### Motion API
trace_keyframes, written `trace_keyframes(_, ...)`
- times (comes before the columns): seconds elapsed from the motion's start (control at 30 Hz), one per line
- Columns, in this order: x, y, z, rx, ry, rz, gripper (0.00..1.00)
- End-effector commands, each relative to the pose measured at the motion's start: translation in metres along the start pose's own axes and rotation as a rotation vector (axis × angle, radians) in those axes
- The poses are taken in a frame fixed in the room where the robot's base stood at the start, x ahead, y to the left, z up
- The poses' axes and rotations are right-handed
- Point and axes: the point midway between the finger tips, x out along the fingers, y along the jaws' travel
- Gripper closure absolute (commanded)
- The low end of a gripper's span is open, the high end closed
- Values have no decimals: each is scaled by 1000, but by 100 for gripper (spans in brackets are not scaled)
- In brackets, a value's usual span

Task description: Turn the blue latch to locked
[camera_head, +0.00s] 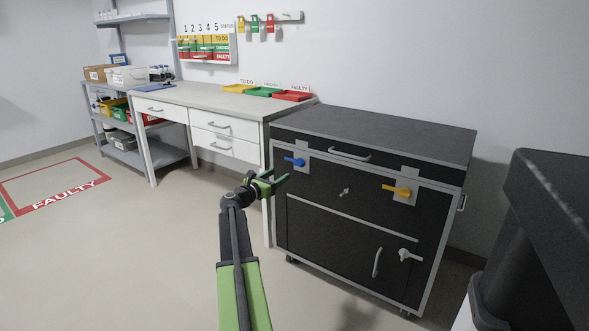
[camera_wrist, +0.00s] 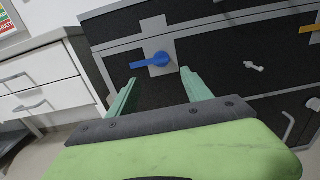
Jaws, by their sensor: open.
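The blue latch (camera_head: 295,161) is on the upper left of the black cabinet front (camera_head: 345,225), on a grey plate. Its handle lies nearly level and points left. In the wrist view the blue latch (camera_wrist: 154,61) shows ahead, between and beyond the fingertips. My gripper (camera_head: 279,180) is open and empty, in front of the cabinet's left side and a little below and left of the latch in the head view. In the wrist view both green fingers of my gripper (camera_wrist: 158,75) are spread apart, and nothing shows between them up close.
A yellow latch (camera_head: 398,190) sits on the cabinet's upper right, with a small grey knob (camera_head: 344,191) between the latches. A white latch (camera_head: 409,255) is lower right. A white-drawered workbench (camera_head: 205,128) stands to the left. A dark bin-like object (camera_head: 545,240) is at the right.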

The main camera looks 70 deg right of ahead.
Motion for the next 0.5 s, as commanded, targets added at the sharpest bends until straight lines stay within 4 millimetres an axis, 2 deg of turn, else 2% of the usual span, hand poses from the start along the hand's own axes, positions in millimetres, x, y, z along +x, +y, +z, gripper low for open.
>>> trace_keyframes(0.03,17,1,0,1,0,-4,42)
trace_keyframes(0.3,84,1,0,2,1,-3,42)
trace_keyframes(0.5,116,0,-1,2,1,-2,42)
